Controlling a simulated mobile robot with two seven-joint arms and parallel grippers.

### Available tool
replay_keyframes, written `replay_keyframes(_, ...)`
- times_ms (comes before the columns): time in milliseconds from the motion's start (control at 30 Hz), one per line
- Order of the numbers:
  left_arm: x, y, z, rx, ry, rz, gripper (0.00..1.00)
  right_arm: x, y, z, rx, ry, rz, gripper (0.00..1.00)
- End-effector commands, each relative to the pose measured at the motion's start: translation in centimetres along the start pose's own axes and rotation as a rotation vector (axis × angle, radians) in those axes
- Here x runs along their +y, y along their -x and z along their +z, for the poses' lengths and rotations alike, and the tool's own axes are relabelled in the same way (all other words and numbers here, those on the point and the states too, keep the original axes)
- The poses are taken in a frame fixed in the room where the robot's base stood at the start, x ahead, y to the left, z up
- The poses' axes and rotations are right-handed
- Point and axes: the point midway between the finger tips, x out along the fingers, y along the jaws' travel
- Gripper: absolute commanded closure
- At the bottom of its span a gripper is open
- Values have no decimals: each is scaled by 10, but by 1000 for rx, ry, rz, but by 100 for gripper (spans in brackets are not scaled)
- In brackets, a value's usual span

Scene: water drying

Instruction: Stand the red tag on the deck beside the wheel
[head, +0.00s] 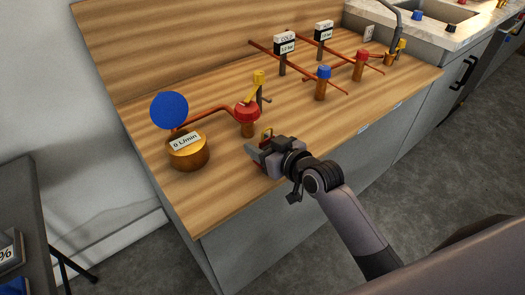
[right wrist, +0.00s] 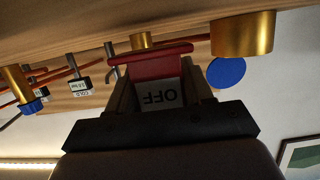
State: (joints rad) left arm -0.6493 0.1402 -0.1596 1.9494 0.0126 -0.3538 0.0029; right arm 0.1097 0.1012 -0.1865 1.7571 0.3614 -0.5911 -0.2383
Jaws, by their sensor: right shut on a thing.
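The red tag (right wrist: 150,66) has a white face marked OFF, upside down in the right wrist view. My right gripper (head: 258,154) is shut on it, one finger on each side of the white face. In the head view the gripper is low at the deck's front edge, and the tag is mostly hidden by it. The red wheel (head: 247,111) sits on a brass valve body just behind the gripper, with a gap between them. The wooden deck (head: 215,205) lies below. I cannot tell whether the tag touches it. My left gripper is not in view.
A brass meter marked 0 L/min (head: 187,149) with a blue disc (head: 169,110) stands left of the wheel. A yellow lever (head: 257,83) stands behind it. Copper pipes, a blue-capped valve (head: 323,82) and a red-capped valve (head: 360,65) are farther right. The deck's front left is bare.

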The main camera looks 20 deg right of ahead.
Motion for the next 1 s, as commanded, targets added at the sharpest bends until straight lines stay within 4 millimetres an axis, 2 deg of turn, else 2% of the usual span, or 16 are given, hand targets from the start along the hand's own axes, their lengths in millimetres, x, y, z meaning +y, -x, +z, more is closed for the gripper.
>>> replay_keyframes(100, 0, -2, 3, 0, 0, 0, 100, 0, -4, 14, 1, 1, 1, 79)
replay_keyframes(533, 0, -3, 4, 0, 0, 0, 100, 0, -6, 20, 1, 1, 1, 79)
replay_keyframes(567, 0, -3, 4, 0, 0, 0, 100, 0, -6, 19, 1, 1, 1, 40)
replay_keyframes(600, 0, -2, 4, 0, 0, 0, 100, 0, -6, 18, 1, 1, 1, 27)
replay_keyframes(633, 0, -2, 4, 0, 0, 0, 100, 0, -6, 18, 1, 1, 1, 24)
replay_keyframes(1000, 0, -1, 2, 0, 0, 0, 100, 0, -3, 14, 2, 1, 1, 24)
